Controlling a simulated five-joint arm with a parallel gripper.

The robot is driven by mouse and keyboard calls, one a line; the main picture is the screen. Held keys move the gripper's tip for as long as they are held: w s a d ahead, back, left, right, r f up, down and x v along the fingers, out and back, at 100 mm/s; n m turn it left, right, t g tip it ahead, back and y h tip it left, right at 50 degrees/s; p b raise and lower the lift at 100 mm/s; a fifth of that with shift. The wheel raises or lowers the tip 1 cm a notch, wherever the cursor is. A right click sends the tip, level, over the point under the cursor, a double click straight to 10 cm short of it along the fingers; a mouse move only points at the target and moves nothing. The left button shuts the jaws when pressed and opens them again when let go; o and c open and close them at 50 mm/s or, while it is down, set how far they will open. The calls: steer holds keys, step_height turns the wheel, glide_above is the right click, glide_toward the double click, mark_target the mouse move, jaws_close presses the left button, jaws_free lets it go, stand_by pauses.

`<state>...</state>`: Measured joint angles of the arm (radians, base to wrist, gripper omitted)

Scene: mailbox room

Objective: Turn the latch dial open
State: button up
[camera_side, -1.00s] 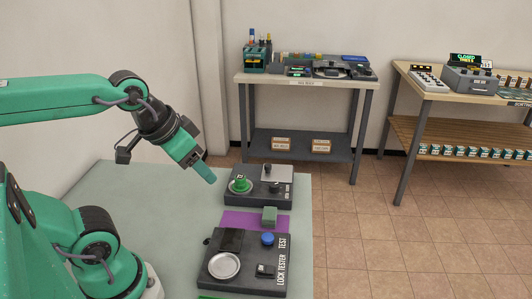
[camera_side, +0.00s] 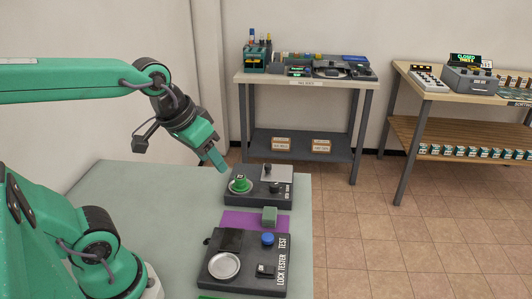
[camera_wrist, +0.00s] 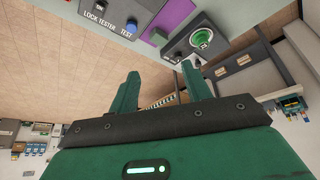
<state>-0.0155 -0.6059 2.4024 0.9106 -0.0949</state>
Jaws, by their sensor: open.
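A round green dial (camera_side: 240,184) sits on the left part of a black box (camera_side: 262,199) at the back of the table. It also shows at the top of the wrist view (camera_wrist: 201,38), as a green disc with a pale ring and a light mark. My gripper (camera_side: 219,164) is above and to the left of the dial in the side view, apart from it and empty. In the wrist view its two fingers (camera_wrist: 160,70) are spread, with the dial beyond the right fingertip.
A black lock tester (camera_side: 222,285) with a silver disc (camera_side: 225,265) and blue button (camera_side: 267,239) stands in front. A green block (camera_side: 269,214) is on a purple mat (camera_side: 236,219) between the boxes. The table's left side (camera_side: 165,205) is clear.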

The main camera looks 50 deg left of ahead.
steer(key=w+a+n+g, duration=0.1)
steer(key=w+n+g, duration=0.15)
steer(key=w, duration=0.45)
steer(key=n+g, duration=0.2)
steer(key=n, duration=0.5)
glide_above(274, 185)
step_height(274, 185, down, 13)
steer(key=shift+a+f, duration=0.1)
steer(key=shift+f, duration=0.05)
steer(key=shift+f, duration=0.1)
steer(key=shift+w+f, duration=0.1)
steer(key=shift+f, duration=3.7)
steer(key=c, duration=1)
